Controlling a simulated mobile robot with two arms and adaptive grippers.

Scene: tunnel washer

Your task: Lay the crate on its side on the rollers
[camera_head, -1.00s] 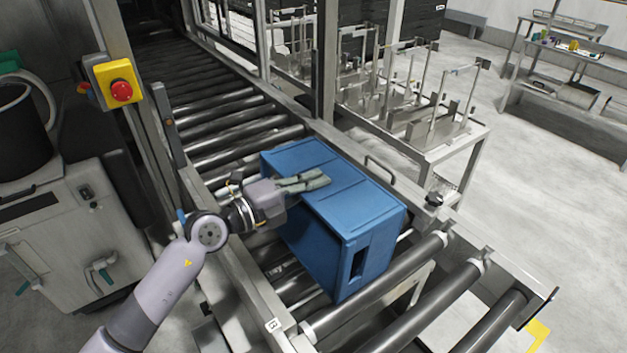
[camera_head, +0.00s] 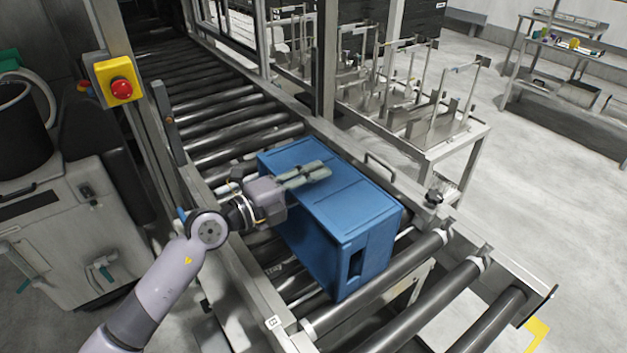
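The blue crate (camera_head: 352,207) rests on the rollers near the front end of the conveyor. A closed, ribbed face is up, and the long handle slot in its near end runs up and down, so it appears to lie on its side. Its open side is hidden. My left gripper (camera_head: 325,170) reaches over the upper face from the left. Its two fingers lie close together with nothing between them. I cannot tell whether they touch the crate. My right gripper is not in view.
The roller conveyor (camera_head: 222,103) runs back to the upper left between metal side rails. A post with a red emergency stop button (camera_head: 121,89) stands at the left. A metal rack (camera_head: 430,150) stands beyond the right rail. Several front rollers (camera_head: 425,305) are bare.

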